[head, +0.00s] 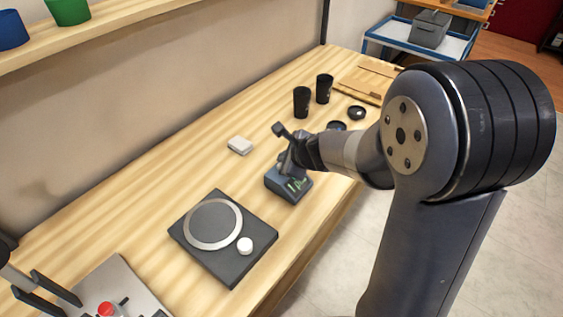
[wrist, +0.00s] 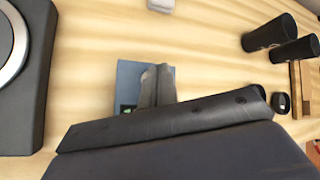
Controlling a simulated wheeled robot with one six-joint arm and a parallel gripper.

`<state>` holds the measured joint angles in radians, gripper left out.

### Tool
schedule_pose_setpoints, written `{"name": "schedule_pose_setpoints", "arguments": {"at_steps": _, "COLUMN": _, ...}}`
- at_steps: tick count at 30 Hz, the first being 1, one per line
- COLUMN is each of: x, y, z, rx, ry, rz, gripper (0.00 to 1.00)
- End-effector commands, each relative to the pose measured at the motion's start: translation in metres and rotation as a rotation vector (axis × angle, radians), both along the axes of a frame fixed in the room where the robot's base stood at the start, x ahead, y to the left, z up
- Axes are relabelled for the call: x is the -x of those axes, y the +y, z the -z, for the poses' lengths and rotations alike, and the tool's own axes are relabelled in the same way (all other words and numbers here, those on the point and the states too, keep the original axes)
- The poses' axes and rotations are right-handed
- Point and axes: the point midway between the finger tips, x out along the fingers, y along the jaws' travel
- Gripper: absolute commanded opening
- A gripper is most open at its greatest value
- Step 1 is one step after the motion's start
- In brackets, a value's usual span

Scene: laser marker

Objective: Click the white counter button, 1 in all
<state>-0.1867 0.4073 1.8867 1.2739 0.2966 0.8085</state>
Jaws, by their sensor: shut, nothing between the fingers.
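A small blue-grey box with a green-marked face (head: 290,187) stands on the wooden table; I take it for the counter. My gripper (head: 287,163) is shut and empty, with its fingers over the back of this box. In the wrist view the shut fingers (wrist: 156,72) cover the right part of the blue box (wrist: 130,75). I cannot tell whether the fingertips touch it. No white button shows on the box; that part of its top is hidden by my fingers.
The black unit with a silver ring (head: 181,232) lies left and nearer. A small white block (head: 240,145) lies behind the box. Black cups (head: 302,102) and a wooden tray (head: 352,89) stand farther back. A grey panel with a red button (head: 107,309) is at lower left.

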Motion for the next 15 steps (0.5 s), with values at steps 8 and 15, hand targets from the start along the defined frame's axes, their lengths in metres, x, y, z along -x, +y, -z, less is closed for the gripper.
{"name": "schedule_pose_setpoints", "arguments": {"at_steps": 8, "x": 0.0, "y": 0.0, "z": -0.001, "rx": 0.0, "ry": 0.0, "rz": 0.0, "gripper": 0.0}}
{"name": "schedule_pose_setpoints", "arguments": {"at_steps": 15, "x": 0.0, "y": 0.0, "z": -0.016, "rx": -0.001, "ry": -0.001, "rz": 0.0, "gripper": 0.0}}
